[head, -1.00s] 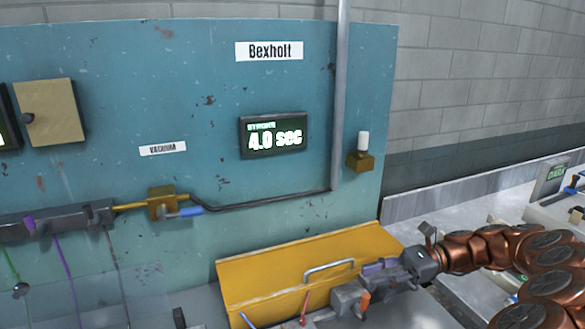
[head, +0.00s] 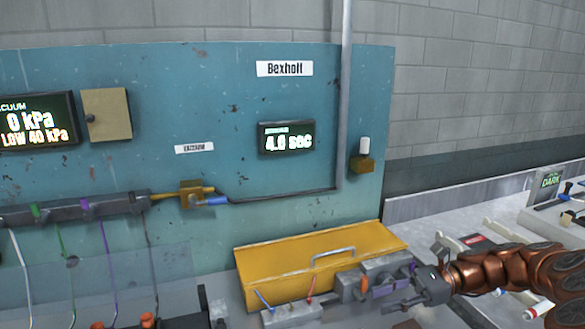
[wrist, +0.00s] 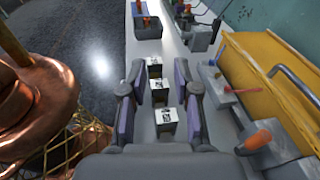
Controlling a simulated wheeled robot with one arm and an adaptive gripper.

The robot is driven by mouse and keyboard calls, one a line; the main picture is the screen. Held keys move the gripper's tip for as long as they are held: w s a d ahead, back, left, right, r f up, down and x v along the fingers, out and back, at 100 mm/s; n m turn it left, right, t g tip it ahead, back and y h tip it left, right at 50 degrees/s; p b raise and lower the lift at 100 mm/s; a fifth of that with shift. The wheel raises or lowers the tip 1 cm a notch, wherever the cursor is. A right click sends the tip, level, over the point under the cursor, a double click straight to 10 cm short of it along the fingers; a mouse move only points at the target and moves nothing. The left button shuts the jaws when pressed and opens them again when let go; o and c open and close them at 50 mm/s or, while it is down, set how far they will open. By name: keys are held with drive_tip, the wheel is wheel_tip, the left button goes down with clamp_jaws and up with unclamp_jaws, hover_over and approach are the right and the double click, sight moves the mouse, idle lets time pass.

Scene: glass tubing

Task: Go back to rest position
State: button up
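My gripper (head: 408,287) is at the lower right in the head view, in front of the yellow box (head: 320,252) with the silver handle. In the wrist view my gripper (wrist: 160,108) has its two grey and purple fingers spread wide apart. Nothing is held between them. Small white blocks with dark marks (wrist: 165,122) show beyond and below the fingers on the bench. My copper-coloured arm reaches in from the right in the head view.
A blue panel (head: 230,110) carries a vacuum display (head: 38,122) reading 0 kPa and a timer display (head: 287,138) reading 4.0 sec. A manifold (head: 75,208) with coloured hoses is at left. A grey block with red and blue levers (head: 290,314) stands before the yellow box.

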drive_tip(key=s+a+r+n+g+h, duration=0.2)
drive_tip(key=s+a+n+h, duration=0.75)
drive_tip(key=s, duration=0.55)
drive_tip(key=s+d+f+n+t+h, duration=0.1)
drive_tip(key=s+d+f+n+h, duration=0.2)
drive_tip(key=s, duration=0.4)
drive_tip(key=s+d+f+n+t+h, duration=0.2)
drive_tip(key=s+d+f+n+h, duration=0.1)
drive_tip(key=s, duration=0.4)
drive_tip(key=shift+d+f+h, duration=0.35)
drive_tip(key=shift+d+f, duration=0.1)
drive_tip(key=shift+d, duration=0.65)
